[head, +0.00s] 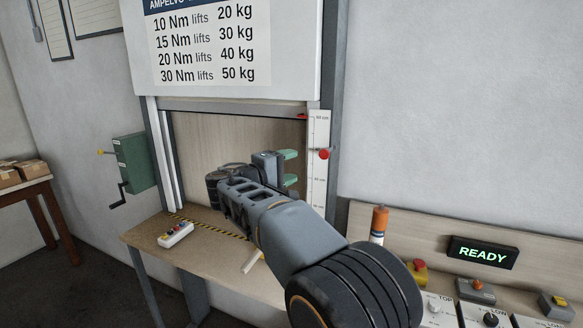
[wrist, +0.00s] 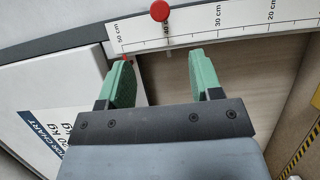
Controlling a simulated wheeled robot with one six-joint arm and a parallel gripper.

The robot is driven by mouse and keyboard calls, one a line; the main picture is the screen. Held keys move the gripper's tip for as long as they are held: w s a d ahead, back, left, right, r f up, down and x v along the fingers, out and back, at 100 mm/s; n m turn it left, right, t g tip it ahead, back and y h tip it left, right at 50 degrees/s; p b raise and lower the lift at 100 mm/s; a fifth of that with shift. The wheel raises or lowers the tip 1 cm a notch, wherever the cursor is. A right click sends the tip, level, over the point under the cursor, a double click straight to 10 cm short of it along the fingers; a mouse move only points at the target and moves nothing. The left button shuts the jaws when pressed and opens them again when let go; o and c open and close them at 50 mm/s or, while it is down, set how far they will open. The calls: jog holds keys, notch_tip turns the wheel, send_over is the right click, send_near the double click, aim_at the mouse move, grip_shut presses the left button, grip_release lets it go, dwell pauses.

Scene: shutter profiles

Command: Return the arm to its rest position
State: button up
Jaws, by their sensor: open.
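My gripper (head: 290,167) is open and empty, its two green fingers spread apart in front of the wooden back panel (head: 225,135) of the shutter frame. In the wrist view the green fingertips (wrist: 158,72) point toward a white ruler scale (wrist: 240,27), with a visible gap between them and nothing held. My grey arm reaches from the lower right of the head view toward the frame. It hides part of the bench top and the panel.
A red marker (head: 323,154) sits on the vertical scale (head: 318,185). A button pendant (head: 175,234) lies on the bench (head: 150,238). An orange-topped cylinder (head: 379,222) and a control panel with a READY display (head: 482,252) stand right. A green crank box (head: 136,162) is left.

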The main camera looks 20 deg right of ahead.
dwell(0.4)
jog(key=s+a+f+n+g+y, duration=0.1)
jog(key=s+f+y, duration=0.15)
jog(key=f, duration=0.45)
jog(key=s+a+f+y, duration=0.1)
jog(key=f+y, duration=0.3)
jog(key=f, duration=0.3)
jog(key=s+a+f+m+y, duration=0.1)
jog(key=s+a+f+y, duration=0.2)
jog(key=s, duration=0.3)
jog(key=s+a+f+m+y, duration=0.2)
jog(key=s+a+f+y, duration=0.1)
jog(key=s, duration=0.3)
jog(key=s+a+f+m+g+y, duration=0.1)
jog(key=s+a+f+y, duration=0.1)
jog(key=s+f+y, duration=0.2)
jog(key=s+f, duration=0.1)
jog(key=s, duration=0.2)
jog(key=shift+a+m+y, duration=0.3)
jog(key=shift+a+y, duration=0.05)
jog(key=shift+a, duration=0.05)
jog(key=shift+s+d+r, duration=0.2)
jog(key=shift+d+r, duration=0.05)
jog(key=shift+r, duration=0.25)
